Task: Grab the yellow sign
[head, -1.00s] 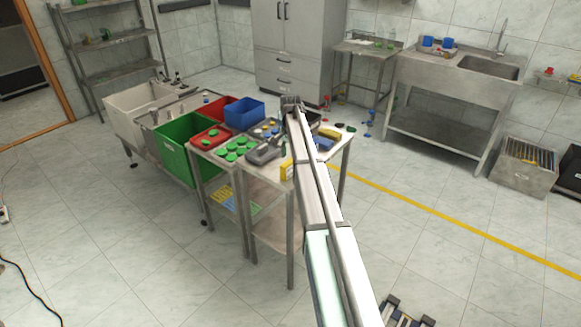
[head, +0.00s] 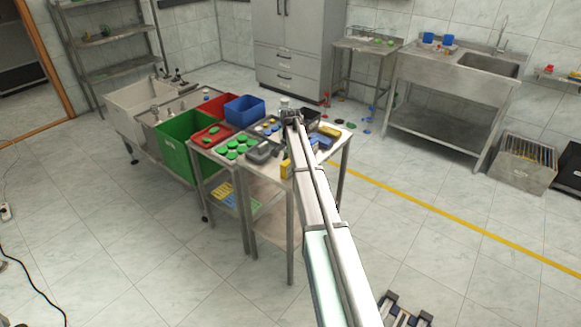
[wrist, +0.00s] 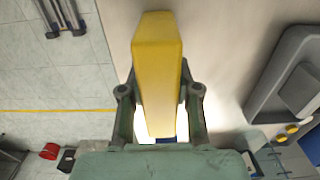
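The yellow sign (wrist: 157,60) is a narrow yellow block that fills the middle of the wrist view. In the head view the yellow sign (head: 286,169) shows just left of my arm, at the front edge of the table. My gripper (wrist: 158,78) has one finger on each side of the sign. Both fingers bend inward and appear to press against its sides. The fingertips are partly hidden by the sign. In the head view my arm hides the gripper.
A green bin (head: 188,145) stands to the left. The grey device also shows at the right of the wrist view (wrist: 290,75). Open floor lies in front of the table.

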